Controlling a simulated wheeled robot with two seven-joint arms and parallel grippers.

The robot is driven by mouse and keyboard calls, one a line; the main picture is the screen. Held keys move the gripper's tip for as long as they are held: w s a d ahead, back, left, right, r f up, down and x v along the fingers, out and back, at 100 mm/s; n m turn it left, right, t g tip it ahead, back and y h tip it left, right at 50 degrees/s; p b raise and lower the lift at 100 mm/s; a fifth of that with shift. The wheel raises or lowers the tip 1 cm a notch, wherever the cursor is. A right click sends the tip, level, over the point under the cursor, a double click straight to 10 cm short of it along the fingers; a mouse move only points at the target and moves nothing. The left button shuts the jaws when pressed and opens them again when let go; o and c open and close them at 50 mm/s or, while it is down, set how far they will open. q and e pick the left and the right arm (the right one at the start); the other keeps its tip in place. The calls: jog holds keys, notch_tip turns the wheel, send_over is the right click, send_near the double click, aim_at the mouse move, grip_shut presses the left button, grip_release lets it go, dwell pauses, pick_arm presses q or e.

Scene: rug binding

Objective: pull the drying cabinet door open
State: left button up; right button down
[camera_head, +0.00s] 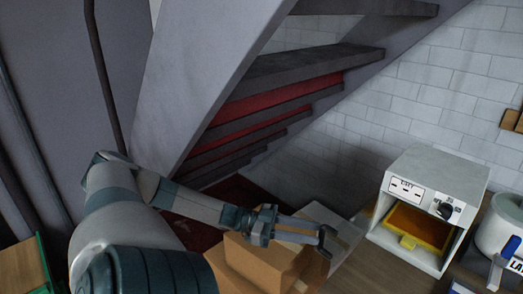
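The drying cabinet (395,214) is the white box at the right, with a dark knob and a label above its opening. Its front is open, and an orange-yellow tray (420,228) shows inside. A pale flat panel (345,232) extends to the left of the opening and looks like its door, swung wide. My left gripper (323,240) reaches in from the left, with its fingertips in front of that panel at a dark hooked part. I cannot tell whether this part is a handle or the fingertips, or whether the fingers are closed on it. My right gripper is out of view.
A cardboard-brown box (262,262) stands under my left gripper. A staircase (300,75) slopes overhead, and a white brick wall (430,110) stands behind.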

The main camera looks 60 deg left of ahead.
pick_arm(q)
jog(key=p+v, duration=0.2)
jog(key=v, duration=1.1)
jog(key=shift+a+p, duration=0.3)
jog(key=shift+p, duration=0.1)
jog(key=shift+r, duration=0.1)
